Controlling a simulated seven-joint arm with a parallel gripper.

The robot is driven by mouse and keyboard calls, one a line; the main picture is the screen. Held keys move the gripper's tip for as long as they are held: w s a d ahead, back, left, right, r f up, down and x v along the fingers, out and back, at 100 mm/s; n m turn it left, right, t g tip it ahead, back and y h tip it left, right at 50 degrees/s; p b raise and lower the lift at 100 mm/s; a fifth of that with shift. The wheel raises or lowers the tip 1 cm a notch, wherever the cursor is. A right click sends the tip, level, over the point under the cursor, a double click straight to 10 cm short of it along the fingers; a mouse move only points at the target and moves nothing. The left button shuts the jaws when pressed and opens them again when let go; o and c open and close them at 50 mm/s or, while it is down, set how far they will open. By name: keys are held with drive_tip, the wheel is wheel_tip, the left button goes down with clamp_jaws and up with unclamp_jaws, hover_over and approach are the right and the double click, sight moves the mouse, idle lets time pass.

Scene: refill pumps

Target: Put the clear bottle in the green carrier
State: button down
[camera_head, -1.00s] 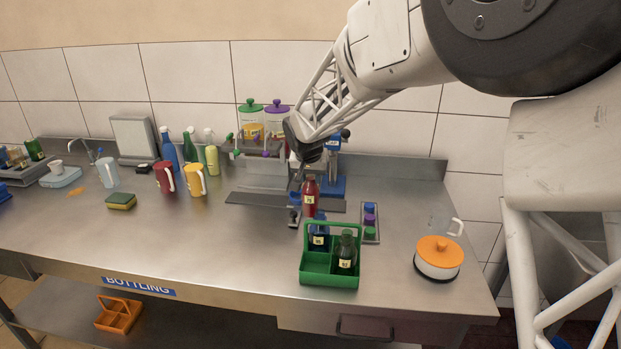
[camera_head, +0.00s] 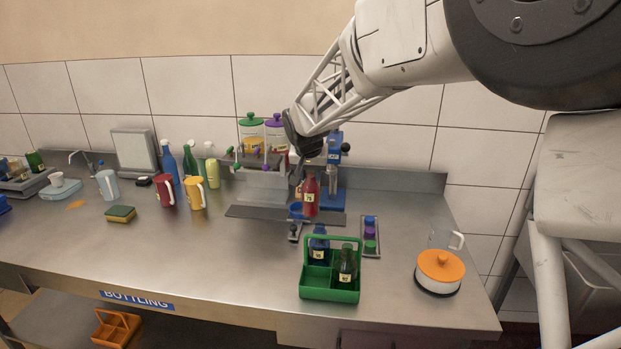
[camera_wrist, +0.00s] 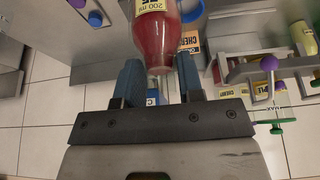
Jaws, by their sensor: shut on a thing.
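My gripper (camera_wrist: 158,76) is shut on a bottle of red liquid (camera_wrist: 157,38). In the wrist view, the bottle lies between the two blue fingers and bears a yellow "200 ml" label. In the head view, this red-filled bottle (camera_head: 311,196) hangs upright below my gripper (camera_head: 302,172), behind the green carrier (camera_head: 330,292) and apart from it. The carrier stands near the bench's front edge. It holds a blue bottle (camera_head: 319,246) at the back left and a dark green bottle (camera_head: 347,264) at the front right. Its front left compartment looks empty; the back right one is partly hidden.
A filling stand with green-lidded (camera_head: 251,135) and purple-lidded tanks is behind the bottle. A blue press (camera_head: 333,165) stands beside it.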

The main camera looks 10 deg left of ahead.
drive_tip(key=shift+s+r, duration=0.1)
drive_tip(key=shift+r, duration=0.05)
idle(0.3)
drive_tip(key=s+a+r+n+y, duration=0.15)
drive_tip(key=s+n, duration=0.25)
drive_tip(key=s, duration=0.4)
drive_tip(key=s+a+f+n+y, duration=0.1)
drive_tip(key=s+a+n, duration=0.2)
drive_tip(key=s, duration=0.6)
drive_tip(key=d+f+m+h, duration=0.2)
drive_tip(key=d+f+m, duration=0.1)
drive_tip(key=d+m, duration=0.4)
drive_tip(key=shift+s+d+f, duration=0.3)
drive_tip(key=shift+d, duration=0.4)
drive_tip(key=shift+h, duration=0.25)
drive_tip(key=shift+f, duration=0.15)
